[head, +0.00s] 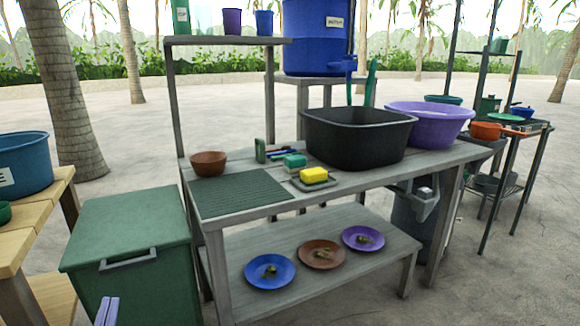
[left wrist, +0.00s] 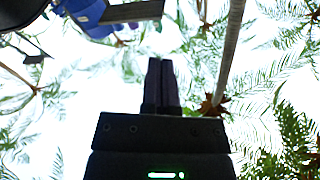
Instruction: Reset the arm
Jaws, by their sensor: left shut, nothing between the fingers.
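My left gripper (head: 107,311) shows only as its purple fingertips at the bottom edge of the head view, in front of the green bin. In the left wrist view my left gripper (left wrist: 161,80) has its two dark fingers together, with nothing between them. That view shows bright sky and palm leaves around the fingers. My right gripper is not in view.
A green lidded bin (head: 130,225) stands just beyond my left fingertips. The grey wash table (head: 410,165) holds a black basin (head: 350,145), a purple tub (head: 430,118) and a brown bowl (head: 209,163). Plates with scraps sit on its lower shelf (head: 345,275).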

